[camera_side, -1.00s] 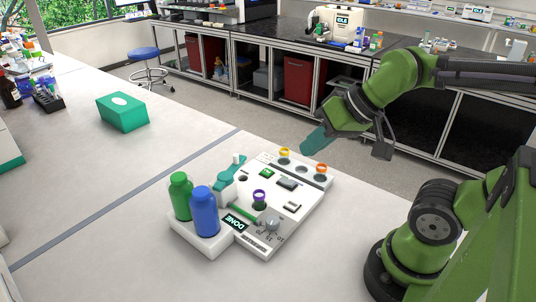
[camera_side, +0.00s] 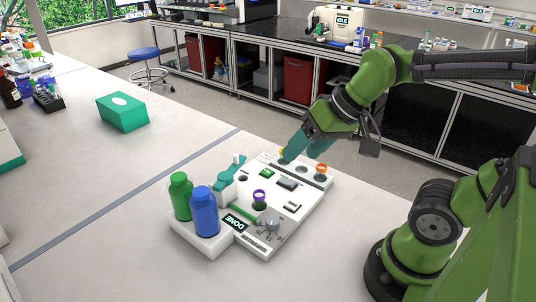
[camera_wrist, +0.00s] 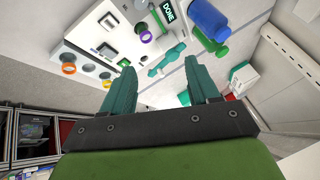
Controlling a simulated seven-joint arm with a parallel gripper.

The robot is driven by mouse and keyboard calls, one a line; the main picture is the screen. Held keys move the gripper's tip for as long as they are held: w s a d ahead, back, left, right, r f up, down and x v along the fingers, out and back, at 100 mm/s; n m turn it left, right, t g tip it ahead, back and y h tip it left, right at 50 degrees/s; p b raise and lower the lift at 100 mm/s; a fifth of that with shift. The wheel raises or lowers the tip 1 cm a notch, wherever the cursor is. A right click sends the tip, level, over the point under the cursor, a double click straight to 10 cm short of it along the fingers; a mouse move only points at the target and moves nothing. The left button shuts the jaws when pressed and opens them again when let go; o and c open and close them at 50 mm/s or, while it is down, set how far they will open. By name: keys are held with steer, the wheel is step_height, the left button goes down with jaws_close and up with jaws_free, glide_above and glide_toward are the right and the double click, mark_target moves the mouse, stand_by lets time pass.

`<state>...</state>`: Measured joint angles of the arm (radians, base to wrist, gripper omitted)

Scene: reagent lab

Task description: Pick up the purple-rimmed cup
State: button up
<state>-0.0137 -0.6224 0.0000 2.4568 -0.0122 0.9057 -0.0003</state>
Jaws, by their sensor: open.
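The purple-rimmed cup (camera_side: 259,198) sits upright in the middle of the white device (camera_side: 281,230). In the wrist view the two fingers (camera_wrist: 163,80) stand wide apart. An orange-rimmed cup (camera_side: 321,169) stands at the device's right corner.
A green bottle (camera_side: 181,196) and a blue bottle (camera_side: 205,212) stand at the device's near-left end. A teal lever (camera_side: 229,180) rises on its left side. A dial (camera_side: 270,222) lies near the cup. A green box (camera_side: 122,111) sits farther left; the table between is clear.

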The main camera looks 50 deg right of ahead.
steer(key=w+f+n+g+h, duration=0.25)
steer(key=w+f+g, duration=0.2)
steer(key=w, duration=0.75)
steer(key=g, duration=0.2)
glide_above(259, 194)
step_height(259, 194, down, 9)
steer(key=shift+n+t+y, duration=0.25)
steer(key=shift+n, duration=0.1)
steer(key=shift+s+a+f, duration=0.1)
steer(key=shift+a+f, duration=0.05)
steer(key=shift+f, duration=0.95)
steer(key=shift+s+a+f, duration=0.15)
steer(key=shift+f, duration=1)
steer(key=shift+s+a+f, duration=0.1)
steer(key=shift+a+f, duration=0.05)
steer(key=shift+f, duration=0.95)
steer(key=c, duration=1.1)
steer(key=shift+r, duration=0.1)
